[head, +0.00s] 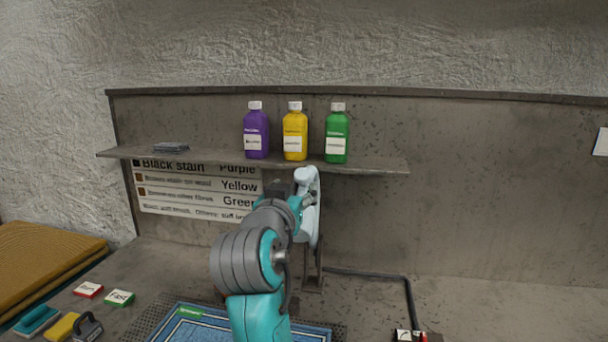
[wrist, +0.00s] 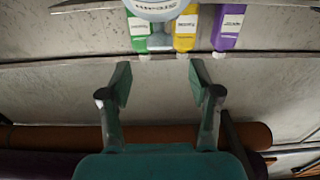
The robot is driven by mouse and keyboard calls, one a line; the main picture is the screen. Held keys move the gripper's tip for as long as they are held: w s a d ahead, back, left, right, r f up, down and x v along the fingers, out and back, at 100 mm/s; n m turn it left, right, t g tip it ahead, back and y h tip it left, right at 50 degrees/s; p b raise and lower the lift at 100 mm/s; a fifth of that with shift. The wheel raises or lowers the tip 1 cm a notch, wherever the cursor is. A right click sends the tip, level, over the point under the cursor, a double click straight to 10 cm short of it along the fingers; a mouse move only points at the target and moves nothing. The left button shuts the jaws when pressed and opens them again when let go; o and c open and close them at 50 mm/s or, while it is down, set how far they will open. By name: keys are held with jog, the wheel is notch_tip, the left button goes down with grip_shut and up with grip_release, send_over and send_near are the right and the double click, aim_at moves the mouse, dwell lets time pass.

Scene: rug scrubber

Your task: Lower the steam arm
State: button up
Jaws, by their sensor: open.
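The steam arm (head: 312,230) is a pale blue-white piece standing upright under the shelf in the head view, with a rounded top and a dark post below it. My arm and gripper (head: 304,199) are in front of it and hide part of it. In the wrist view, a pale rounded part with lettering, which looks like the steam arm (wrist: 158,9), is at the top edge, beyond the fingertips. My gripper (wrist: 160,81) is open, with nothing between its fingers. I cannot tell from the head view whether it touches the steam arm.
A shelf (head: 385,165) with purple (head: 256,135), yellow (head: 295,135) and green (head: 336,137) bottles is just above my gripper. A blue rug (head: 200,330) lies below my arm. Brushes and labelled blocks are at lower left. A black hose (head: 375,275) runs right; the bench there is mostly clear.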

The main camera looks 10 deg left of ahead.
aim_at(301, 179)
jog(key=w, duration=0.8)
jog(key=shift+w+d, duration=0.15)
jog(key=shift+w, duration=0.25)
jog(key=shift+s, duration=0.1)
grip_shut()
